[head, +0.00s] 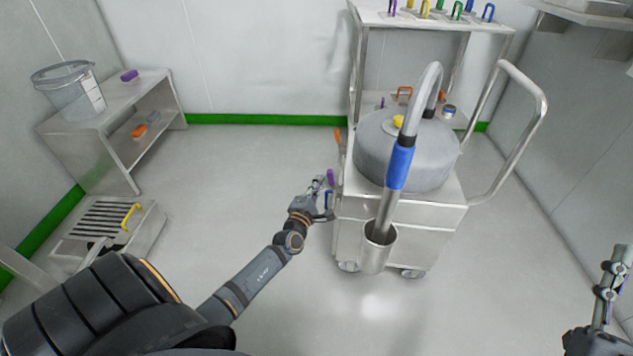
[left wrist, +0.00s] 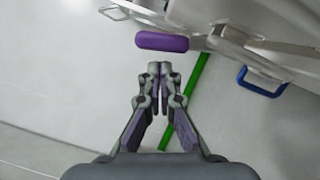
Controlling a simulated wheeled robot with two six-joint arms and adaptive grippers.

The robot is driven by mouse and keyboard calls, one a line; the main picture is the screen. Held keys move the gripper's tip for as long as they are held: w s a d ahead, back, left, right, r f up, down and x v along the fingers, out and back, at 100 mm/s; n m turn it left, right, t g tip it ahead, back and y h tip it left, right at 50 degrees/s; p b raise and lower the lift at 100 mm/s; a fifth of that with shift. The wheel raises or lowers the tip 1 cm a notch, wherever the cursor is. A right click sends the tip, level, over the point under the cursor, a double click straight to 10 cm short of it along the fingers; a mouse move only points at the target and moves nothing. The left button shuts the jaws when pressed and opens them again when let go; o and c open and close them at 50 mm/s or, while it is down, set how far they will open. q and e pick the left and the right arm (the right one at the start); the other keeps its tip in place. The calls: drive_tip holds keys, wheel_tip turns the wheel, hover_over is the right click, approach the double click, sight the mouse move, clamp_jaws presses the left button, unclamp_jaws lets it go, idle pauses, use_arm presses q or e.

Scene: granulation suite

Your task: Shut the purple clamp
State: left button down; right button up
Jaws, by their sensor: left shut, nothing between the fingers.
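The purple clamp handle (head: 330,178) sits at the left side of the steel cart, near its top edge. In the left wrist view the purple handle (left wrist: 162,41) lies crosswise just beyond my fingertips, with a small gap between them. My left gripper (head: 318,186) is shut and empty beside it; its closed fingers show in the left wrist view (left wrist: 160,70). Whether the clamp is open or closed cannot be told. Part of my right gripper (head: 610,280) shows at the right edge, and its jaw state is unclear.
The cart (head: 440,205) carries a grey drum (head: 372,150) and a blue-gripped wand (head: 400,165). A blue handle (left wrist: 262,84) is close to the purple one, and an orange handle (head: 338,135) is farther back.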

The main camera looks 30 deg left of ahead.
use_arm(q)
drive_tip(key=shift+w+d+r+p, duration=0.15)
drive_tip(key=shift+d+r+p, duration=0.15)
drive_tip(key=shift+p, duration=0.15)
use_arm(e)
drive_tip(key=w+f+g+h, duration=0.1)
drive_tip(key=w+f+g, duration=0.2)
drive_tip(key=f, duration=0.7)
drive_tip(key=shift+w+m+g, duration=0.3)
drive_tip(key=shift+m+g, duration=0.1)
drive_tip(key=shift+g, duration=0.7)
drive_tip(key=shift+d+f, duration=0.1)
